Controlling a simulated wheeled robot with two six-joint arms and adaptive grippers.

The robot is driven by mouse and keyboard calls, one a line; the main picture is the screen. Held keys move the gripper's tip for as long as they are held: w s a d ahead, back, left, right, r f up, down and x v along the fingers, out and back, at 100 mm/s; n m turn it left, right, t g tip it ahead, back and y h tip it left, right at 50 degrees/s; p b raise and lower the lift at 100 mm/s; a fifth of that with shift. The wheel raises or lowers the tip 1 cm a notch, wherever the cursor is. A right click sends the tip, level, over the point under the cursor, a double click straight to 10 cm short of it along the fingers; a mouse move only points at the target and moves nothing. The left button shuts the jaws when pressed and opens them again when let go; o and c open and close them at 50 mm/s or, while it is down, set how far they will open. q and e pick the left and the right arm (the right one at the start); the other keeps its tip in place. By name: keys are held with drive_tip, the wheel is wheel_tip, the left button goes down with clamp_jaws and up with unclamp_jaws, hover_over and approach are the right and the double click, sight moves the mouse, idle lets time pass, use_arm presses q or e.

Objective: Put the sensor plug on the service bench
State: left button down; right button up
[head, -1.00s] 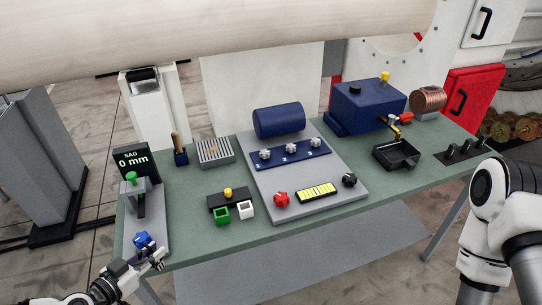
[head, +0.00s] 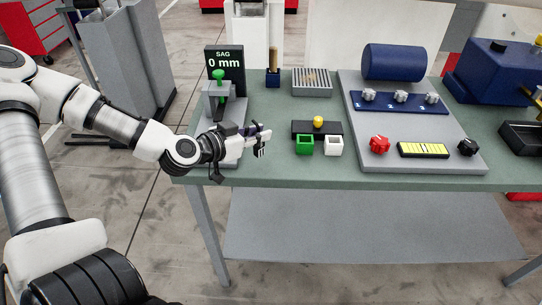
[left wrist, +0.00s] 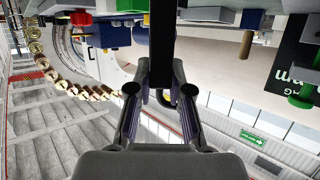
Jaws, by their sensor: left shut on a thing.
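My left gripper (head: 262,134) is over the front left of the green service bench (head: 270,172), just right of the sag gauge. It is shut on a small dark thing (head: 260,151), which I take to be the sensor plug. In the left wrist view the held thing shows as a black bar (left wrist: 162,40) between the fingers. The fingers hide part of it. I cannot tell whether it touches the bench top. My right gripper is not in view.
The sag gauge (head: 225,71) with its green knob (head: 218,75) stands left of the gripper. A black block with a yellow knob (head: 318,122), a green socket (head: 304,146) and a white socket (head: 333,146) are to the right. A grey panel (head: 400,160) lies further right.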

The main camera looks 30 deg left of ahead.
use_arm(q)
drive_tip(key=w+f, duration=0.1)
drive_tip(key=w+d+f+b, duration=0.1)
drive_tip(key=w+f, duration=0.1)
drive_tip(key=shift+w+d+f+b, duration=0.2)
drive_tip(key=shift+w+d+b, duration=0.1)
drive_tip(key=shift+b, duration=0.1)
drive_tip(key=shift+w+f, duration=0.1)
drive_tip(key=shift+f, duration=0.15)
drive_tip(key=c, duration=1.1)
unclamp_jaws()
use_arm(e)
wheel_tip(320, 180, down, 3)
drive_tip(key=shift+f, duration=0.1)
